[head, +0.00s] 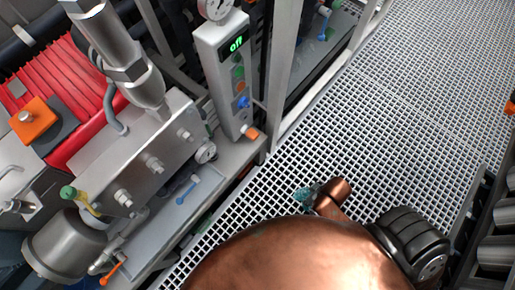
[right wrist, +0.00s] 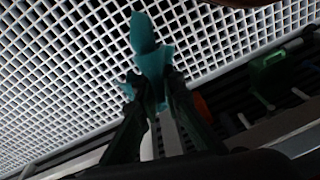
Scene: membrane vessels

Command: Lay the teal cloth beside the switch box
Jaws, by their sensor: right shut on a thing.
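The teal cloth (right wrist: 150,60) is pinched between the fingertips of my right gripper (right wrist: 156,95) in the right wrist view. It is bunched, and one end sticks out beyond the tips, with white grating behind it. In the head view a small part of the cloth (head: 304,195) shows over the grating; my own arm hides most of the right gripper. A grey upright box (head: 228,75) has a green "off" display and coloured buttons. An orange block with a round knob (head: 38,120) is at the far left. I cannot tell which is the switch box. My left gripper is out of view.
A metal machine block with fittings (head: 150,150) stands at the left over a grey tray (head: 170,215). Blue-handled and orange-handled valves stick out there. White grating (head: 410,90) is clear at the right. Dark rollers (head: 495,250) line the lower right edge.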

